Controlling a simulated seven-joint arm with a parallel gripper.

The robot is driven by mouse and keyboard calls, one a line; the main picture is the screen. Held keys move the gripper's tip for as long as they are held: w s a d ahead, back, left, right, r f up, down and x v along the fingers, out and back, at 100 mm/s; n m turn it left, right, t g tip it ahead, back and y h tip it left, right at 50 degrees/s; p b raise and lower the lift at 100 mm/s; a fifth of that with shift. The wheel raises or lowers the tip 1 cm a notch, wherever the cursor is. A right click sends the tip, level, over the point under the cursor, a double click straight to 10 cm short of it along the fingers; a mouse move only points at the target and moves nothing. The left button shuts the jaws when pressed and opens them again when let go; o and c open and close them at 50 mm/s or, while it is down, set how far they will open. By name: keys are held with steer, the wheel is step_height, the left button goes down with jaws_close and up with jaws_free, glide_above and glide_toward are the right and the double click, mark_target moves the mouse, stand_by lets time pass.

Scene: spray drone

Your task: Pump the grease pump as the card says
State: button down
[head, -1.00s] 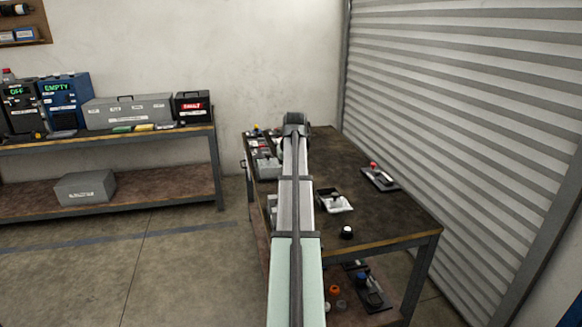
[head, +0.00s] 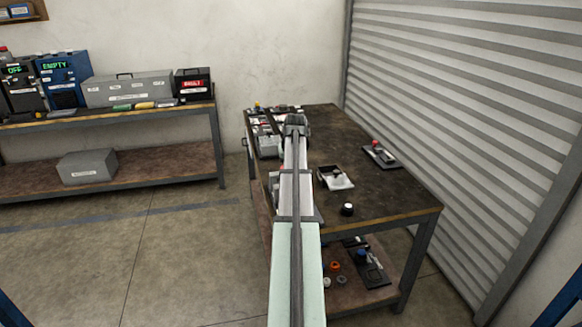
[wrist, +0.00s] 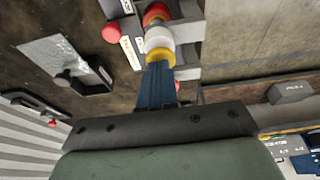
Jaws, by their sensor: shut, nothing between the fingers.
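My gripper (head: 296,124) is over the far left part of the dark table, above the grey holder. In the wrist view its blue fingers (wrist: 160,70) are together and empty, their tips by a yellow ring (wrist: 160,52) below white and red round parts. I cannot tell whether they touch. A black base with a red knob (head: 381,153), possibly the grease pump, lies at the table's right edge; it also shows in the wrist view (wrist: 36,106), well apart from my gripper. No card can be made out; small white labels (wrist: 131,51) are unreadable.
A pale tray (head: 335,178) with a dark part and a black-and-white knob (head: 347,209) stand on the table (head: 390,208). The grey holder (head: 268,146) is at its left edge. Loose parts lie on the lower shelf. A shutter (head: 470,120) closes the right side.

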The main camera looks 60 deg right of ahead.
steer(key=shift+f, duration=0.1)
steer(key=shift+a+f, duration=0.1)
steer(key=shift+f, duration=0.75)
steer(key=shift+r, duration=0.6)
steer(key=v, duration=1.3)
steer(key=shift+w+d, duration=0.25)
steer(key=shift+d, duration=0.05)
steer(key=shift+r, duration=0.1)
